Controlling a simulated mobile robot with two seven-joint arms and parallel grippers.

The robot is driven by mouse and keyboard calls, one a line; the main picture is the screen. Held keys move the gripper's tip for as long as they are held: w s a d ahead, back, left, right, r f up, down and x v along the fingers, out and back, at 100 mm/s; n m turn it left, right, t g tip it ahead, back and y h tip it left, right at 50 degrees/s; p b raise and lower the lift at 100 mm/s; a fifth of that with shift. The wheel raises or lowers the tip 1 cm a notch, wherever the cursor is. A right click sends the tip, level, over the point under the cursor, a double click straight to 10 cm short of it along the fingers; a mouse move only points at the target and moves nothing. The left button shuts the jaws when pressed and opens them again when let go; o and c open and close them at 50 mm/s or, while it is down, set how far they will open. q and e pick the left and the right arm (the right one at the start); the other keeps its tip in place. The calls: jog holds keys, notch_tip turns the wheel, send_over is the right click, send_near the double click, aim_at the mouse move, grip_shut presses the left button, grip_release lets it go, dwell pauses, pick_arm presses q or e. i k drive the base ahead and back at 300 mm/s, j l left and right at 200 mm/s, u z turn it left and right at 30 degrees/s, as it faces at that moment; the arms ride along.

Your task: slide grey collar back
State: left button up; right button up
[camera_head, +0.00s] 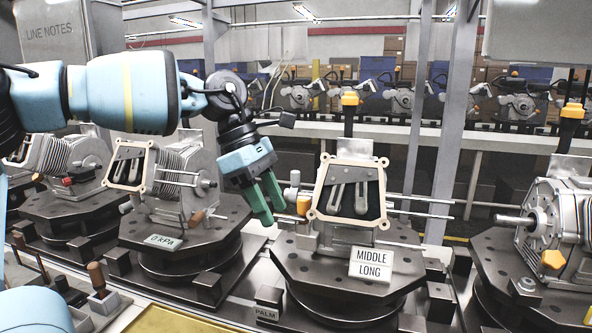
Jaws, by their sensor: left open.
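The middle fixture (345,236) carries a grey housing with a tan-edged square frame (350,163) and thin rods out to the right. A "MIDDLE LONG" label (371,264) is on its front. Small grey cylindrical parts (294,178) stick out left of the frame, above an orange knob (303,204); one may be the grey collar, but I cannot tell for sure. My left gripper (271,210) has green fingers pointing down, open, just left of these parts. No contact is clear. My right gripper is not in view.
A similar fixture (180,240) with a finned grey housing stands to the left, and another (515,270) to the right. Wooden-handled tools (97,279) stand at lower left. A conveyor with more housings runs behind. A yellow surface (180,321) lies in front.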

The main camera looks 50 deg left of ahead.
aim_at(295, 187)
jog(key=i+j, duration=0.55)
jog(key=j, duration=0.25)
jog(key=i+j, duration=0.3)
jog(key=j, duration=0.1)
